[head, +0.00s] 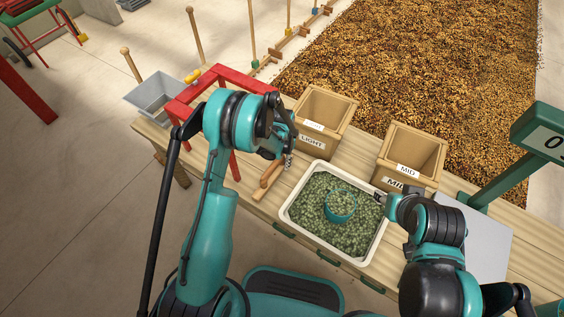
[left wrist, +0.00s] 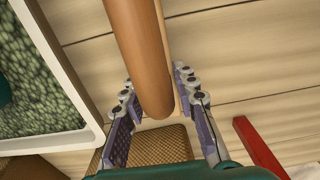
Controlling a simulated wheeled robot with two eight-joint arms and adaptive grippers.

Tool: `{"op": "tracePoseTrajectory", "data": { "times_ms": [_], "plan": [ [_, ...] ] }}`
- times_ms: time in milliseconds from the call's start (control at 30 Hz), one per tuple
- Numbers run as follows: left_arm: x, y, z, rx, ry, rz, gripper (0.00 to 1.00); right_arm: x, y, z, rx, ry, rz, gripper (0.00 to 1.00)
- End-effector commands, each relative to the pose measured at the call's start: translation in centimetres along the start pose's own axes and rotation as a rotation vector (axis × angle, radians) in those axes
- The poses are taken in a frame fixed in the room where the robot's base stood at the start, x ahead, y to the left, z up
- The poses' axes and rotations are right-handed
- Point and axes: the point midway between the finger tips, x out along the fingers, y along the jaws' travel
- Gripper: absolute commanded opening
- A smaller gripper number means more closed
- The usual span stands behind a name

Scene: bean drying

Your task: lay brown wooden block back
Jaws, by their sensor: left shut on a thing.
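The brown wooden block (head: 268,181) lies on the table between the red stand and the white tray. In the left wrist view the brown wooden block (left wrist: 138,50) looks like a long rounded bar with a paler strip along one side. My left gripper (head: 287,160) is at the block, with one finger on each side of it. In the left wrist view my left gripper (left wrist: 157,85) is shut on the block, close above the table. My right gripper (head: 382,199) is at the right rim of the tray; its fingers are mostly hidden.
The white tray (head: 289,218) holds green beans and a teal cup (head: 341,204). Wooden boxes marked LIGHT (head: 312,143) and MID (head: 398,186) stand behind it. A red stand (head: 237,73) and grey bin (head: 147,103) are left. A green scale (head: 541,136) is right.

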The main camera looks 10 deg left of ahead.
Motion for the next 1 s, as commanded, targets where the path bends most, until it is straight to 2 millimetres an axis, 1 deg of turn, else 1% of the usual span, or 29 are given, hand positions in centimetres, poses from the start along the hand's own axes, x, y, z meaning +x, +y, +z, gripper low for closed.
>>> {"op": "tracePoseTrajectory", "data": {
  "times_ms": [100, 133, 167, 200, 467, 567, 667, 900, 1000],
  "plan": [
    [0.5, 0.0, 0.0, 0.000, 0.000, 0.000, 0.00, 0.4, 0.0, 0.3, 0.000, 0.000, 0.000, 0.40],
    [0.3, 0.0, 0.0, 0.000, 0.000, 0.000, 0.36, 0.3, 0.0, 0.2, 0.000, 0.000, 0.000, 0.40],
    [0.3, 0.0, 0.0, 0.000, 0.000, 0.000, 0.44, 0.3, 0.0, 0.2, 0.000, 0.000, 0.000, 0.40],
    [0.3, 0.0, 0.0, 0.000, 0.000, 0.000, 0.49, 0.2, 0.0, 0.2, 0.000, 0.000, 0.000, 0.40],
    [0.2, 0.0, 0.0, 0.000, 0.000, 0.000, 0.49, 0.2, 0.0, 0.2, 0.000, 0.000, 0.000, 0.40],
    [-0.1, 0.0, 0.0, 0.000, 0.000, 0.000, 0.49, -0.1, 0.0, -0.1, 0.000, 0.000, 0.000, 0.40],
    [-1.5, 0.0, 0.0, 0.000, 0.000, 0.000, 0.49, -0.6, 0.0, -0.4, 0.000, 0.000, 0.000, 0.40],
    [-7.0, 0.0, 0.0, 0.000, 0.000, 0.000, 0.49, -2.5, 0.0, -1.8, 0.000, 0.000, 0.000, 0.40],
    [-9.0, 0.0, 0.0, 0.000, 0.000, 0.000, 0.49, -3.1, 0.0, -2.2, 0.000, 0.000, 0.000, 0.40]
  ]
}}
